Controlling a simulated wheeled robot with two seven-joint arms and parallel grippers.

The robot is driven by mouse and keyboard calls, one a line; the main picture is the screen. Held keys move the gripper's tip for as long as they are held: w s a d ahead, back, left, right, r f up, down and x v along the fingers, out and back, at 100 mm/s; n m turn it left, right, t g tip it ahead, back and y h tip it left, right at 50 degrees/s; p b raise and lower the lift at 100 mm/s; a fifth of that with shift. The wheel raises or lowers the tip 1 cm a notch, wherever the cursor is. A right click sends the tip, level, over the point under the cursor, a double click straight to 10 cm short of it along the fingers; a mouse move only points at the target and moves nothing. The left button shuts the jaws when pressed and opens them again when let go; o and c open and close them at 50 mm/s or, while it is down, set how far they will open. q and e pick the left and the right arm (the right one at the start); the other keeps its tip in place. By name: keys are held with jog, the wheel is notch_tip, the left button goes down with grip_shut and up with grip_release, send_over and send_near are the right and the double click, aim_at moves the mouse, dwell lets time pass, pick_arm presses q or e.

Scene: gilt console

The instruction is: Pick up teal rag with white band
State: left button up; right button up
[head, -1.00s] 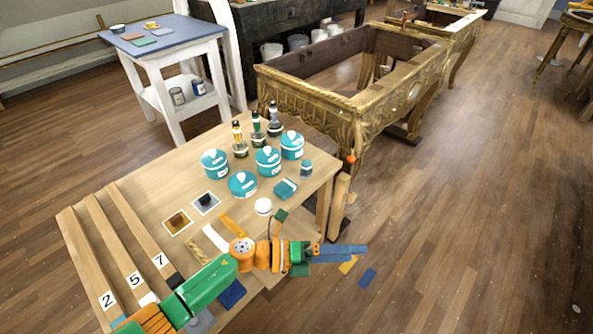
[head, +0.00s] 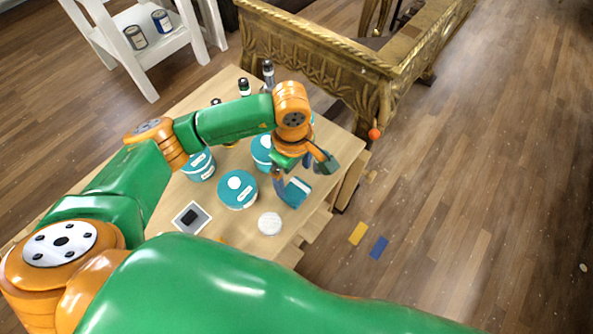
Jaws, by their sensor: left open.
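The teal rag with a white band (head: 294,195) lies folded near the right edge of the wooden table, just right of a teal tub. My left gripper (head: 303,176) is over it, pointing down. Its jaws are open, with one finger at the rag's left side and the other beyond its upper right. I cannot tell whether the fingers touch the rag. My right gripper is not in view.
Teal tubs (head: 238,190) stand left of the rag, close to my gripper. A round white item (head: 270,223) lies in front. Dark-capped bottles (head: 268,72) stand behind. A gilt console frame (head: 310,60) is beyond the table.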

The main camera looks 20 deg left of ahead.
aim_at(296, 190)
pick_arm(q)
jog(key=f, duration=0.4)
jog(key=f+p, duration=0.1)
jog(key=f, duration=0.1)
jog(key=shift+s+d+f, duration=0.1)
jog(key=shift+d, duration=0.15)
jog(key=shift+a+f, duration=0.1)
jog(key=shift+f, duration=0.25)
jog(key=c, duration=1.1)
jog(key=shift+r, duration=0.1)
